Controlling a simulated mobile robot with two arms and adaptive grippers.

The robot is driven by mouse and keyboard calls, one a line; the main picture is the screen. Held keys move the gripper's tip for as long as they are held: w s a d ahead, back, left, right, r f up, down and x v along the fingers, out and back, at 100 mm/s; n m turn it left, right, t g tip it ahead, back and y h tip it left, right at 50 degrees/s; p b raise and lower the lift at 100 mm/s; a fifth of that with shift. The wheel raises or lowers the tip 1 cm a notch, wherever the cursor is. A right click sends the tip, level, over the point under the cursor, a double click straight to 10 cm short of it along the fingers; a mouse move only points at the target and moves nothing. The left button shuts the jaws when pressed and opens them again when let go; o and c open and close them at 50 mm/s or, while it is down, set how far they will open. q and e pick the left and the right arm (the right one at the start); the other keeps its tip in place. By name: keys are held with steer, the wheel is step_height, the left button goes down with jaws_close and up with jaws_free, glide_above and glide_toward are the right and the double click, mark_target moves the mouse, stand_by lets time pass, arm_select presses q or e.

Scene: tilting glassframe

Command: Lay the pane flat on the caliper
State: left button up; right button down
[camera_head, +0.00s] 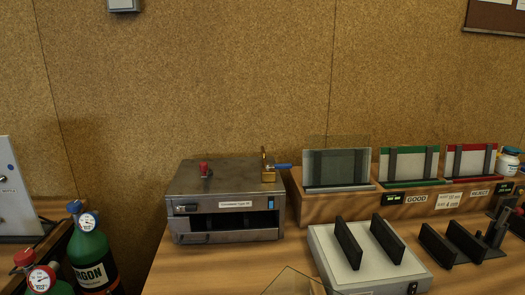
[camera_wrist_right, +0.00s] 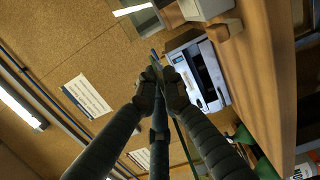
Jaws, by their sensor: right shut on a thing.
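My right gripper (camera_wrist_right: 160,82) is shut on a thin glass pane (camera_wrist_right: 181,135), which shows nearly edge-on as a greenish strip in the right wrist view. A corner of a clear pane (camera_head: 293,283) also shows at the bottom edge of the head view, above the bench; the rest of it is out of frame. A white unit (camera_head: 326,262) with two black upright rests stands right of it. A black fixture (camera_head: 495,228) with a post and two rests stands farther right. I cannot tell for sure which one is the caliper. My left gripper is out of view.
A grey metal box (camera_head: 217,187) with an open front slot stands at the back left of the bench. A wooden rack (camera_head: 362,208) with grey, green and red holders runs along the back right; a clear pane stands in the grey one. Gas bottles (camera_head: 92,252) stand left.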

steer(key=w+d+r+m+h, duration=0.1)
steer(key=w+d+h, duration=0.15)
steer(key=w, duration=0.25)
steer(key=w+d+m+h, duration=0.1)
steer(key=w+d, duration=0.2)
steer(key=w, duration=0.2)
steer(key=w+d+r+m+g+h, duration=0.2)
steer(key=w+d+r+m+h, duration=0.1)
steer(key=w+d+r, duration=0.3)
steer(key=w+d+r+m+g+h, duration=0.3)
steer(key=w+d+r+h, duration=0.3)
steer(key=d+r, duration=0.4)
steer(key=w+d, duration=0.1)
steer(key=d, duration=0.2)
steer(key=shift+r+m, duration=0.3)
steer(key=shift+m, duration=0.1)
steer(key=shift+w+f, duration=0.1)
step_height(320, 180, down, 19)
steer(key=p, duration=0.2)
steer(key=shift+f+p, duration=0.2)
steer(key=shift+p, duration=0.15)
steer(key=c, duration=1.9)
jaws_free()
steer(key=shift+f, duration=0.15)
